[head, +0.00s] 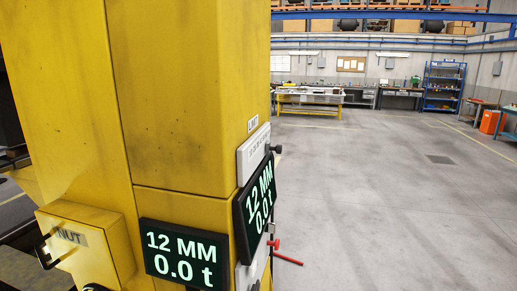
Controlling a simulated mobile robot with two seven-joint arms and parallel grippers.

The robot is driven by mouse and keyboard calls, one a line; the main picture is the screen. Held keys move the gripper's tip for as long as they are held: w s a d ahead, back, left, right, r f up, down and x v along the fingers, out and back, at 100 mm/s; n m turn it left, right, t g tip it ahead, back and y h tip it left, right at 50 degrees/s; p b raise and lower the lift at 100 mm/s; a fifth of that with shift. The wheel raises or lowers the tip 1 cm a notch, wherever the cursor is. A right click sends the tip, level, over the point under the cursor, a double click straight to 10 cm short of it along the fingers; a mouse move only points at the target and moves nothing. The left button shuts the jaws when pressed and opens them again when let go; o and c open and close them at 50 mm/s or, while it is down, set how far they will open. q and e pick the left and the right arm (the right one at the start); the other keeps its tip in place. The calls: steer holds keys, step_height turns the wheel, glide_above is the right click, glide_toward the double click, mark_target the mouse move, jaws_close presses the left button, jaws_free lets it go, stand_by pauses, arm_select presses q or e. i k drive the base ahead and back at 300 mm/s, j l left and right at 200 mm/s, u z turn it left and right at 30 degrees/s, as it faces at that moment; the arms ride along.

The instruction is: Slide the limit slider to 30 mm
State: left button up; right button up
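A tall yellow column (176,95) fills the left half of the head view. On its right-hand face, under a small label reading LIMIT (253,123), is a white scale plate (251,153), seen at a steep angle. A small dark knob (276,149) sticks out at the plate's right edge and looks like the limit slider. Its scale marks are too small to read. A front display (183,255) and a side display (257,208) both read 12 MM and 0.0 t. Neither of my grippers is in view.
A yellow box marked NUT (86,242) with a black handle juts out at lower left. A red lever (287,259) sticks out right of the column below the side display. Open grey floor (390,200) lies to the right, with workbenches and a blue shelf (443,87) far back.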

mark_target(278, 149)
steer(key=i+l+u, duration=0.2)
steer(key=u, duration=0.2)
steer(key=i+l+u, duration=0.5)
steer(key=u, duration=0.25)
